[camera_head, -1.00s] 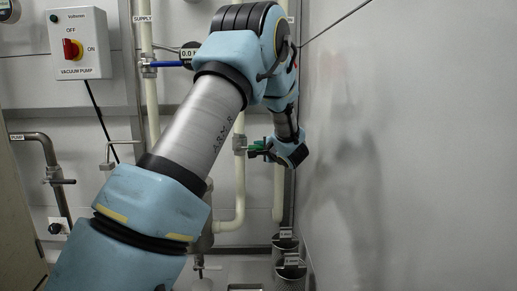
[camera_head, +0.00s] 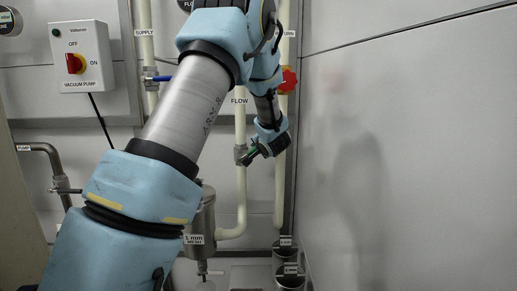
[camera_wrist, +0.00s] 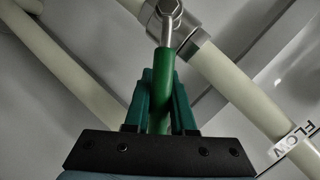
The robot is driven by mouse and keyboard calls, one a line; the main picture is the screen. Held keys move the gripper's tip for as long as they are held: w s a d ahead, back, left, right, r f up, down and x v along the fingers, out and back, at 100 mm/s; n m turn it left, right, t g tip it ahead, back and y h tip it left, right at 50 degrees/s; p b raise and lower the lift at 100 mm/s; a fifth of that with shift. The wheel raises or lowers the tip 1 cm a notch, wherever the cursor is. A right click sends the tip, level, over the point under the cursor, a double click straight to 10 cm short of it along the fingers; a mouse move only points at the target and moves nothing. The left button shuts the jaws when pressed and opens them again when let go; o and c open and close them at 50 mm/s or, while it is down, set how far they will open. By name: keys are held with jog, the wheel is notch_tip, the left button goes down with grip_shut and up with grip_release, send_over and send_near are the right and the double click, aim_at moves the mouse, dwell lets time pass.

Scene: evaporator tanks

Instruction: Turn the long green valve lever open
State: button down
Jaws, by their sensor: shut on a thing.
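The long green valve lever (camera_wrist: 164,85) runs between the two teal fingers of my gripper (camera_wrist: 163,92) in the wrist view. The fingers are shut on it, and its metal stem leads to a steel valve body on a cream pipe. In the head view, the lever (camera_head: 252,153) shows only as a short green piece beside the valve (camera_head: 240,153) on the FLOW pipe. My gripper (camera_head: 256,150) is just right of that valve, and the lever slants up to the right. My gripper hides part of the lever there.
A vacuum pump switch box (camera_head: 80,57) is on the wall at left. A bare wall (camera_head: 410,150) stands close at right. Steel cups (camera_head: 288,275) are below.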

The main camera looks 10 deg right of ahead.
jog(key=shift+a+r+n+h, duration=0.35)
jog(key=shift+r+n+h, duration=0.1)
jog(key=shift+n, duration=0.15)
jog(key=shift+w, duration=0.1)
jog(key=c, duration=0.8)
grip_release()
jog(key=shift+o, duration=0.2)
jog(key=b+v, duration=0.1)
jog(key=v, duration=1)
jog(key=shift+w+r, duration=0.1)
